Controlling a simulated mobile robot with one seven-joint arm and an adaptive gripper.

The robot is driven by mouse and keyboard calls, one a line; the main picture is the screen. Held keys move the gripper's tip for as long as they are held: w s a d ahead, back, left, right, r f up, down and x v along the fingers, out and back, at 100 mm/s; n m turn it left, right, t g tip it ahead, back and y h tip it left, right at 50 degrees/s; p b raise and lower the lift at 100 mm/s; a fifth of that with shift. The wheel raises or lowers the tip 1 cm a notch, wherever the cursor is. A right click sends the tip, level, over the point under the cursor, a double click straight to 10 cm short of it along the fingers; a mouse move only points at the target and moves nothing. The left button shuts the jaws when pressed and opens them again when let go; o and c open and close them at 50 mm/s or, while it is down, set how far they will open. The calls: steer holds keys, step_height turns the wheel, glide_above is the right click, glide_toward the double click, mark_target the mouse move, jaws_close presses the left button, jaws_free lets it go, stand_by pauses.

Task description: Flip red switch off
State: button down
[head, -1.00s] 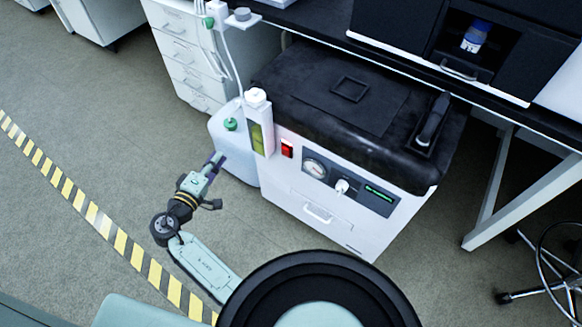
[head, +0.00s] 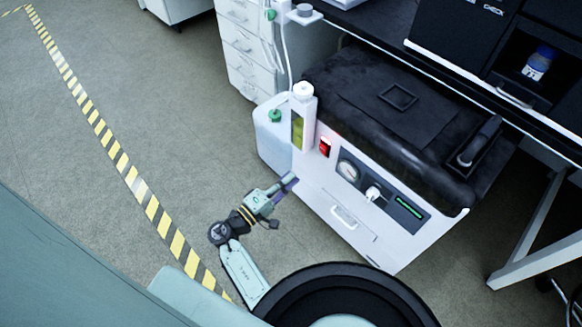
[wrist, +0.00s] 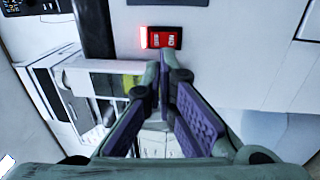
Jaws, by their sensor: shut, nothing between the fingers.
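The red switch (head: 325,147) is a small red rocker on the front of the white machine (head: 330,205), just right of the clear column with yellow-green contents. In the wrist view the red switch (wrist: 164,38) is at the top middle, with a bright red glow at its left end. My gripper (head: 292,180) is shut and empty, below and left of the switch in the head view. In the wrist view the fingertips of my gripper (wrist: 165,60) point at the switch, just below it in the picture. I cannot tell whether they touch it.
A gauge (head: 348,170), a white knob (head: 373,193) and a green-lit display (head: 410,207) lie right of the switch. A white jug (head: 270,140) with a green cap stands left of the machine. Open floor lies to the left, with a yellow-black stripe (head: 125,170).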

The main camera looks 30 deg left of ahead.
mark_target(323, 149)
steer(key=p+x, duration=0.1)
steer(key=x, duration=1)
steer(key=shift+w, duration=0.15)
steer(key=shift+d, duration=0.1)
steer(key=shift+w+d+b, duration=0.15)
steer(key=shift+w+b, duration=0.15)
steer(key=shift+b, duration=0.2)
steer(key=shift+r, duration=0.25)
